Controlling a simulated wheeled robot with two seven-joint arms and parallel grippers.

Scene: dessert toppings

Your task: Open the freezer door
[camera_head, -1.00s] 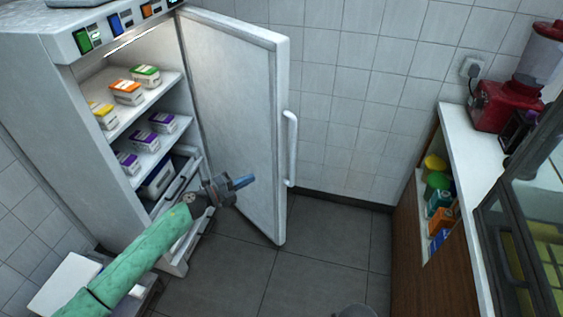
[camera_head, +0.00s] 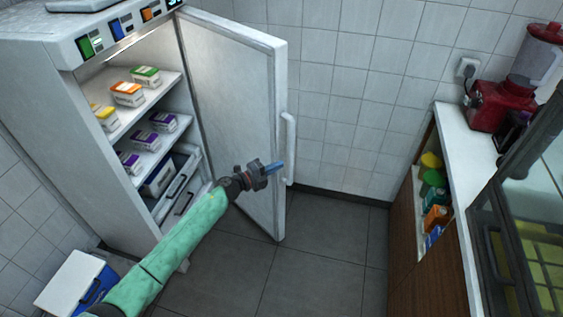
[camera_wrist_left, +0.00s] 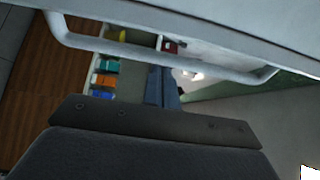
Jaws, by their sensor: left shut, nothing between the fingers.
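The freezer (camera_head: 50,115) stands at the left in the head view. Its white door (camera_head: 232,95) is swung wide open, showing shelves inside. The door's white bar handle (camera_head: 289,150) is on the door's free edge. My left gripper (camera_head: 276,167) is shut and empty, in front of the door near the lower part of the handle. In the left wrist view the handle (camera_wrist_left: 160,62) crosses the upper part of the picture, and the blue fingertips (camera_wrist_left: 162,88) show just below it. I cannot tell whether they touch it. My right gripper is not in view.
Small boxes (camera_head: 127,94) stand on the freezer shelves, above drawers (camera_head: 181,186). A white and blue box (camera_head: 72,280) is at the lower left. A counter (camera_head: 452,150) with a red blender (camera_head: 491,105) stands right. The grey floor (camera_head: 320,255) between is clear.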

